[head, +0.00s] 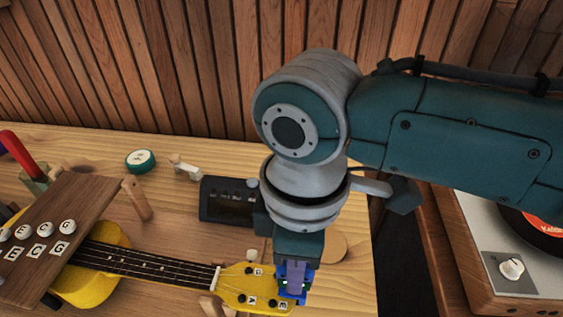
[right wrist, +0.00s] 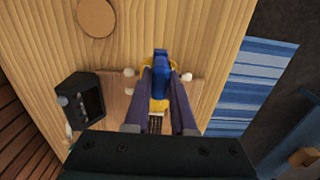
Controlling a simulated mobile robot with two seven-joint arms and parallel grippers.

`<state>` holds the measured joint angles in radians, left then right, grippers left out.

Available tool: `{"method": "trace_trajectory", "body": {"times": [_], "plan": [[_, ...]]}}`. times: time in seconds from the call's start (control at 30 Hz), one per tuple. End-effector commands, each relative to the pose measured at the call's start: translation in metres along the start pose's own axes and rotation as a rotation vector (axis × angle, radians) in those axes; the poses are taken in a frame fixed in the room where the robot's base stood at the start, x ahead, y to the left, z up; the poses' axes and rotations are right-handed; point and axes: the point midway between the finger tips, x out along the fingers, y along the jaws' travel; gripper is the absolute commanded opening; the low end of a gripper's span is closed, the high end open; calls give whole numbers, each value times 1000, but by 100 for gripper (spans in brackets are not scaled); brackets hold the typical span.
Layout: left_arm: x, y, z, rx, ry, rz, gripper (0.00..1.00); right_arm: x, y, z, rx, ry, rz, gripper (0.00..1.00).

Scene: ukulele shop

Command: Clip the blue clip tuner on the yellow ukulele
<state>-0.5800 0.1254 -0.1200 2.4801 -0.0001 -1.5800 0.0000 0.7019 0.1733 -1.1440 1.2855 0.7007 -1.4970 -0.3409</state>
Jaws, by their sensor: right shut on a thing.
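The yellow ukulele (head: 92,288) lies on the wooden bench at lower left in the head view, its neck running right to a yellow headstock with lettered pegs. My right gripper (head: 296,275) points down at the headstock's right end, shut on the blue clip tuner (head: 300,297). In the right wrist view my right gripper's fingers (right wrist: 161,85) hold the blue tuner (right wrist: 160,62) between them, with the yellow headstock partly hidden behind. I cannot tell whether the tuner touches or grips the headstock. My left gripper is not in view.
A brown board with lettered knobs (head: 75,215) stands over the ukulele's body. A dark box (head: 226,203) sits behind the neck, and a green round tin (head: 140,161) farther back. A round wooden disc (right wrist: 97,17) lies on the bench. A turntable (head: 510,272) stands at right.

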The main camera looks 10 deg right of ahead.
Motion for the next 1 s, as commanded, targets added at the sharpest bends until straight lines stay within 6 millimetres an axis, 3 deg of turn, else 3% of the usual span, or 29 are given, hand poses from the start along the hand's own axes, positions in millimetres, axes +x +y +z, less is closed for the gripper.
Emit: {"method": "trace_trajectory", "body": {"times": [0.33,0.37,0.67,1.0], "plan": [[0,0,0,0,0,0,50,0,0,0,0,0,0,0],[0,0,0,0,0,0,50,0,0,0,0,0,0,26],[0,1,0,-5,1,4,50,0,0,0,0,0,0,58],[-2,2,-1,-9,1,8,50,-8,0,0,0,0,0,58]]}}
